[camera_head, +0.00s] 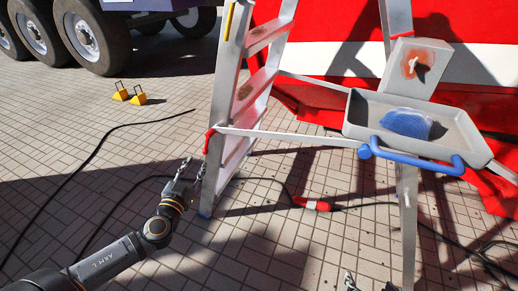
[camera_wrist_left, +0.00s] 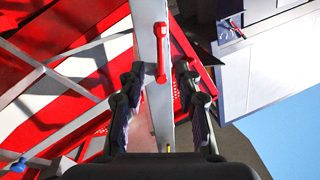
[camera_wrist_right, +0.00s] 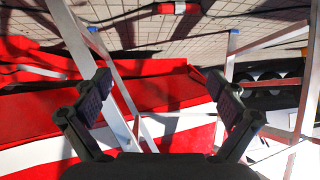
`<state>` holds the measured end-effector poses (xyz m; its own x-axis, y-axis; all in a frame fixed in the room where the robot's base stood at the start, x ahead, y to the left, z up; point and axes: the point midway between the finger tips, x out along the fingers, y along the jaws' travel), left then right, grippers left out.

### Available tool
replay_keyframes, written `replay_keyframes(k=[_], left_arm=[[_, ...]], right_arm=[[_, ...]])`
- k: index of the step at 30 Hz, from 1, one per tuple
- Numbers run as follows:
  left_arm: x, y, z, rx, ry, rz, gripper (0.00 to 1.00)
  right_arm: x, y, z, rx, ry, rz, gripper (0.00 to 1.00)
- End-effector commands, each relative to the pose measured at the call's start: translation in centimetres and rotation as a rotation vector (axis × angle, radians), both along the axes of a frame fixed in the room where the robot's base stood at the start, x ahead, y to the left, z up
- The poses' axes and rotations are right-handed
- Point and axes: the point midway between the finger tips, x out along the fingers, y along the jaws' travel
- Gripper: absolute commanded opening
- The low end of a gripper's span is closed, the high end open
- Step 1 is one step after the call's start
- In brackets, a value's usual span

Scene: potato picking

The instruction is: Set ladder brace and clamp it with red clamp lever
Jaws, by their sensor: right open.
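The silver stepladder (camera_head: 226,90) stands open. The ladder brace (camera_head: 290,137) is a pale bar from its left front rail toward the rear leg on the right. The red clamp lever (camera_head: 208,141) is on the left rail at the brace's left end; it shows upright in the left wrist view (camera_wrist_left: 160,55). My left gripper (camera_head: 188,171) is open just below the lever. In the left wrist view the rail passes between its fingers (camera_wrist_left: 163,95), contact unclear. My right gripper (camera_wrist_right: 160,90) is open and empty; only its tips show at the head view's bottom edge.
Black cables with a red connector (camera_head: 312,204) cross the paving. Yellow chocks (camera_head: 130,94) stand near truck wheels.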

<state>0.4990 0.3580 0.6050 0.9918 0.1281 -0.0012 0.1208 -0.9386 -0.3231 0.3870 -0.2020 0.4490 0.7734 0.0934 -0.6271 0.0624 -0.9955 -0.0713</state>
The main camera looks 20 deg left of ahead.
Motion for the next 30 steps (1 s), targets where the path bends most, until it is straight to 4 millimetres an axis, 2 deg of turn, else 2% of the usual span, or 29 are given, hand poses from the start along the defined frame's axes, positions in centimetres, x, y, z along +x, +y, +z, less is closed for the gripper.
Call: replay_keyframes(k=[5,8,11,18,25,28,30], left_arm=[[0.1,0.0,0.2,-0.002,-0.002,0.001,0.33],[0.5,0.1,0.2,-0.003,-0.002,0.003,0.33],[1.1,0.2,0.1,-0.004,-0.001,0.003,0.33],[2.7,0.4,0.1,-0.004,-0.003,0.002,0.33],[5.7,0.8,0.2,-0.007,-0.005,0.004,0.33],[8.0,1.1,0.4,-0.011,-0.006,0.005,0.33],[8.8,1.3,0.4,-0.007,-0.002,0.005,0.33]], right_arm=[[0.3,0.0,0.6,0.000,-0.019,-0.002,0.96],[1.3,-0.1,1.6,-0.002,-0.071,-0.005,0.96],[2.7,-0.2,3.3,-0.005,-0.156,-0.009,0.96],[5.7,-0.5,8.8,-0.012,-0.394,-0.021,0.96],[7.4,-0.7,14.1,-0.016,-0.611,-0.029,0.96],[7.3,-0.7,14.0,-0.016,-0.604,-0.029,0.96],[7.0,-0.7,12.8,-0.015,-0.548,-0.027,0.96]])
